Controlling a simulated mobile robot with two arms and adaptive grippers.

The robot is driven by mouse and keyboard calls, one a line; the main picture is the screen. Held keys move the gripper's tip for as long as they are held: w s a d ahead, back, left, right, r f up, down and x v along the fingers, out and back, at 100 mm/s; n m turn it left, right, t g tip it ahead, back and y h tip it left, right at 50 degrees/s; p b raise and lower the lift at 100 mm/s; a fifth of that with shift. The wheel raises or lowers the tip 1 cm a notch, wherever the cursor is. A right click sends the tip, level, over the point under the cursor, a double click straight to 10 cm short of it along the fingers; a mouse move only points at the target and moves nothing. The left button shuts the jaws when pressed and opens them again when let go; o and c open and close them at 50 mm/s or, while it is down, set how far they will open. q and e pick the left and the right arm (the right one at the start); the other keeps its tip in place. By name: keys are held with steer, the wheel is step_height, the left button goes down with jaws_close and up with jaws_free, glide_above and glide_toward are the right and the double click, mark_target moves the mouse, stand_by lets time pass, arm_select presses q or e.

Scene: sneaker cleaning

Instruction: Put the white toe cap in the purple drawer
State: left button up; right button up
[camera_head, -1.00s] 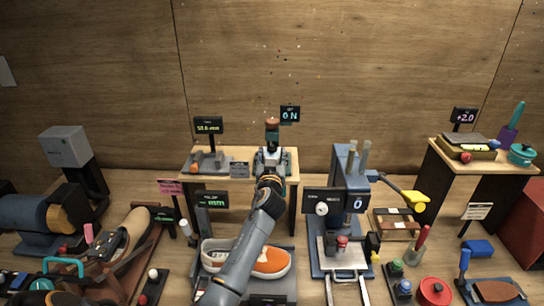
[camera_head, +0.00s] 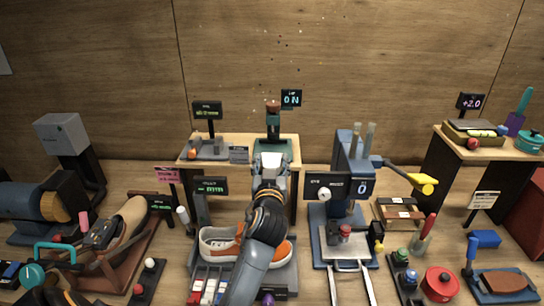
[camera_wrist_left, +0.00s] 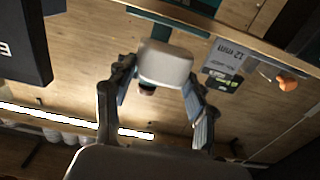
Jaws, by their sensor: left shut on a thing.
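My left gripper (camera_head: 270,158) reaches up from the bottom middle of the head view, in front of the teal stand (camera_head: 273,125) on the raised shelf. In the left wrist view, the two fingers of the left gripper (camera_wrist_left: 163,80) are spread around a white rounded block, which I take to be the white toe cap (camera_wrist_left: 166,62). It is held between the fingertips, with the teal stand behind it. A purple knob (camera_head: 268,298) shows at the bottom of the head view; the drawer front around it is mostly hidden by my arm or cut off. My right gripper is not in view.
The raised shelf (camera_head: 215,166) carries a small gauge. Below it an orange and white sneaker (camera_head: 222,243) lies on a tray, partly behind my arm. A blue press (camera_head: 348,215) stands to the right. Red, white and blue items (camera_head: 207,287) sit at the bottom.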

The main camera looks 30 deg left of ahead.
arm_select(q)
steer(key=s+d+f+m+t+h+b, duration=0.1)
steer(key=s+d+f+m+h, duration=0.2)
steer(key=s+d, duration=0.5)
steer(key=s+d+f+m+t+h+b, duration=0.1)
steer(key=s+d+f+h, duration=0.5)
steer(key=s, duration=0.8)
steer(key=d+f+m+b, duration=0.1)
steer(key=d+f+m, duration=0.1)
steer(key=d, duration=0.1)
steer(key=shift+d+f+t+h, duration=0.2)
steer(key=shift+d+t+h, duration=0.1)
steer(key=shift+t, duration=0.1)
